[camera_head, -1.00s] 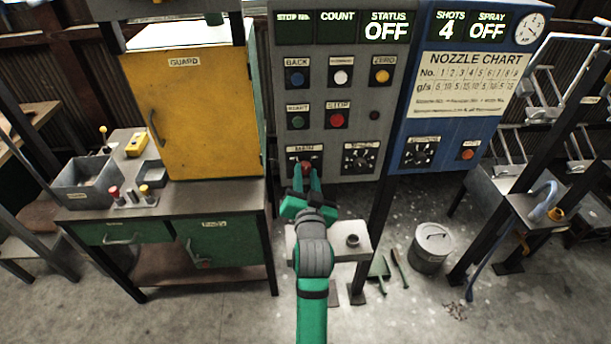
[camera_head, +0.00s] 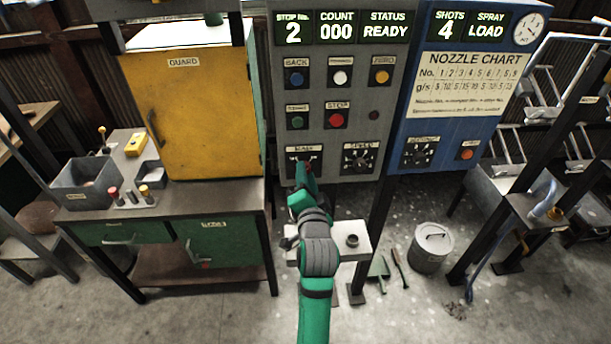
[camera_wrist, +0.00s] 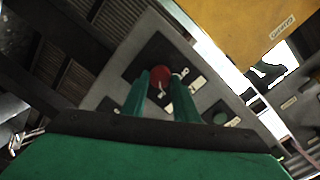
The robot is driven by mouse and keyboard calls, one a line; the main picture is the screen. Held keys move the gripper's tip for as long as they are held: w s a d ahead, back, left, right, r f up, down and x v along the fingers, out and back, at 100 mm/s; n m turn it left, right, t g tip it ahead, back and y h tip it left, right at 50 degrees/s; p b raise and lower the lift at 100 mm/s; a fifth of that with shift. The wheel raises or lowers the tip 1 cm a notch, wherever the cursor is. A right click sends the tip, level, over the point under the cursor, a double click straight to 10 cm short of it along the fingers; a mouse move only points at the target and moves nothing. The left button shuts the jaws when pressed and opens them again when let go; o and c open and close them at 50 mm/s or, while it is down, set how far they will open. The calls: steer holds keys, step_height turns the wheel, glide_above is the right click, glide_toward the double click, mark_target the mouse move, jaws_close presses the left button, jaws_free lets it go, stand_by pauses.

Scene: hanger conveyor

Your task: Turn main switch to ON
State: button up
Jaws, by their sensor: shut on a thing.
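The main switch (camera_wrist: 159,78) is a red knob on a black plate at the lower left of the grey control panel (camera_head: 343,75). My gripper (camera_head: 304,172) is at the panel, its green fingers shut on the red knob; in the head view it hides most of the knob. In the wrist view my gripper (camera_wrist: 160,85) has one finger on each side of the red knob. The panel displays (camera_head: 336,30) read stop no. 2, count 000 and status READY.
A blue panel (camera_head: 460,75) at right shows shots 4 and spray LOAD. A speed dial (camera_head: 361,157) sits right of the switch. A yellow guard cabinet (camera_head: 190,110) stands left. A small pale shelf (camera_head: 335,240) is below, with a grey bucket (camera_head: 432,248) on the floor.

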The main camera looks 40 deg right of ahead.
steer(key=shift+d, duration=0.1)
steer(key=o, duration=1.1)
steer(key=shift+c, duration=0.2)
steer(key=v, duration=1.1)
